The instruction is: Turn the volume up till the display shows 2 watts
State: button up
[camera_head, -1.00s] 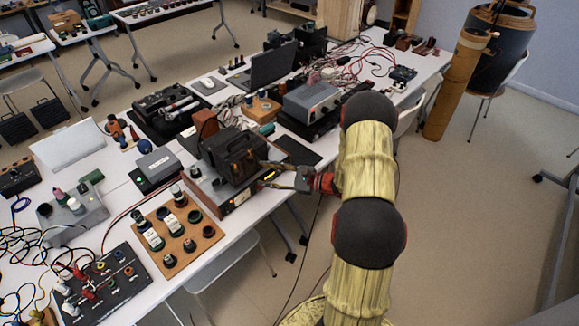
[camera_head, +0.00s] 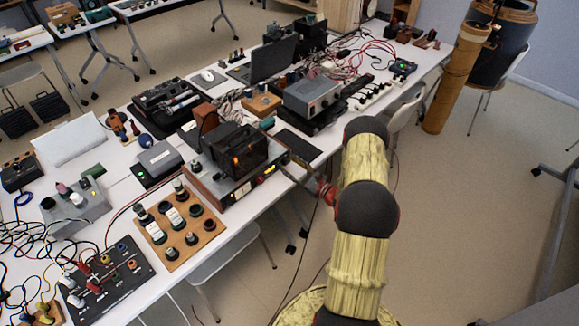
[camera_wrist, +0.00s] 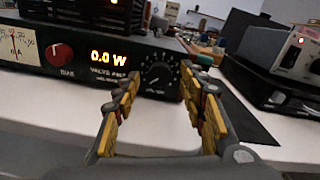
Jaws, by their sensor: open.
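The amplifier (camera_wrist: 100,55) is a dark box with an orange lit display (camera_wrist: 109,56) reading 0.0 W. A round black knob (camera_wrist: 159,76) with a dial scale sits right of the display. A red knob (camera_wrist: 60,53) labelled BIAS is to its left. My gripper (camera_wrist: 160,88) is open, with yellow-padded fingers to the left and right of the black knob. In the picture, the knob shows between the fingertips; I cannot tell whether they touch it. In the head view, the amplifier (camera_head: 222,196) stands at the table's front edge, and my gripper is partly hidden there.
A black box (camera_head: 237,150) sits on top of the amplifier. A grey instrument (camera_head: 312,97) on a black case stands to the right. A dark flat pad (camera_head: 298,145) lies between them. A wooden board with knobs (camera_head: 178,228) is to the left. Open floor lies in front of the table.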

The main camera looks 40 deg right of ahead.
jog(key=shift+w, duration=0.5)
grip_shut()
dwell(0.3)
